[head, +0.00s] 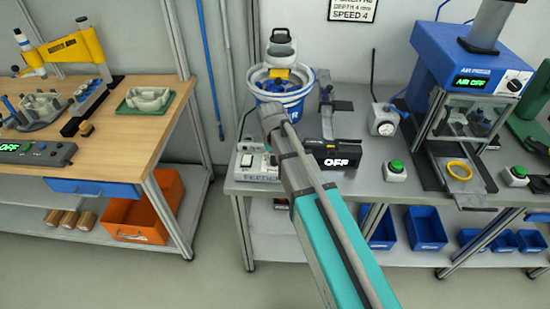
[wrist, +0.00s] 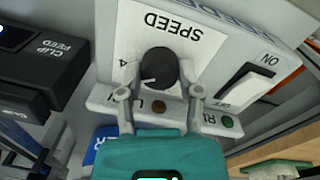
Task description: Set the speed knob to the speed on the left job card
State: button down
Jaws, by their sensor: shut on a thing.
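In the wrist view the black speed knob (wrist: 158,66) sits on a white plate marked SPEED, seen upside down. Its white pointer line points left and slightly down in the picture. A figure 4 shows left of the knob; other scale marks are hidden or unclear. My gripper (wrist: 159,92) has one finger at each side of the knob and is shut on it. In the head view the feeder control box (head: 258,164) stands at the bench's left end, partly behind my arm; my fingers are not clear there. A job card (head: 352,10) on the wall reads DEPTH 4 mm, SPEED 4.
The box carries an ON/OFF rocker switch (wrist: 245,84), a brown button (wrist: 158,107) and a green button (wrist: 228,122). The black clip feed unit (wrist: 45,70) stands close beside it. A feeder bowl (head: 284,100) stands behind. A blue press (head: 470,70) reads AIR OFF.

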jog(key=shift+m, duration=0.9)
jog(key=shift+c, duration=1.3)
grip_release()
